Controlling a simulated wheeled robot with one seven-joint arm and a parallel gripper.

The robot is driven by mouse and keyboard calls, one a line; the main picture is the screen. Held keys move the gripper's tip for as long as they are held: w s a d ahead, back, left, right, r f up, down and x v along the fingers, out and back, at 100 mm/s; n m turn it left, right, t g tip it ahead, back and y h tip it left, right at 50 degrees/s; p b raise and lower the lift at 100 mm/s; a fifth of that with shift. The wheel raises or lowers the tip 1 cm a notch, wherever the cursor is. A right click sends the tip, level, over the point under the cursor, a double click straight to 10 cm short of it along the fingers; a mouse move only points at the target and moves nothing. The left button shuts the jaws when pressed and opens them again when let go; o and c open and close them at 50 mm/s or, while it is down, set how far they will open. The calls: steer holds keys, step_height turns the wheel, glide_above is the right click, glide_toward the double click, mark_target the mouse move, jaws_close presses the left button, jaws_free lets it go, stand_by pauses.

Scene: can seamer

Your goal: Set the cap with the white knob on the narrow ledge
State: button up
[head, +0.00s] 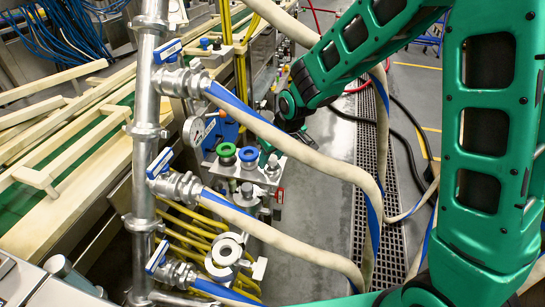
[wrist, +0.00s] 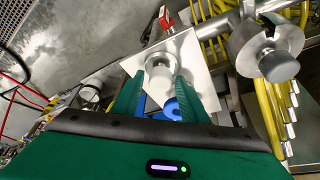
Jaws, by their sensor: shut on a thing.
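My gripper (wrist: 166,84) is shut, with a pale, whitish knob (wrist: 160,66) between its green fingers; I take this as the cap with the white knob. The rest of the cap is hard to make out. Behind it in the wrist view is a square bare metal plate (wrist: 198,52), perhaps the narrow ledge; I cannot tell whether the cap touches it. In the head view my gripper (head: 266,152) is at the right end of a metal block (head: 212,170), close beside the blue-ringed fitting (head: 249,155). The cap is not clearly visible there.
A green-ringed fitting (head: 226,153) stands left of the blue one. A red handle (wrist: 166,18) lies past the plate. A round metal piece with a grey knob (wrist: 278,66) is at right. Pale hoses (head: 310,158) cross near my arm; yellow pipes (head: 190,232) run below.

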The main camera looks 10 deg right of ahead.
steer(key=o, duration=1.1)
steer(key=shift+o, duration=0.2)
steer(key=v, duration=1.2)
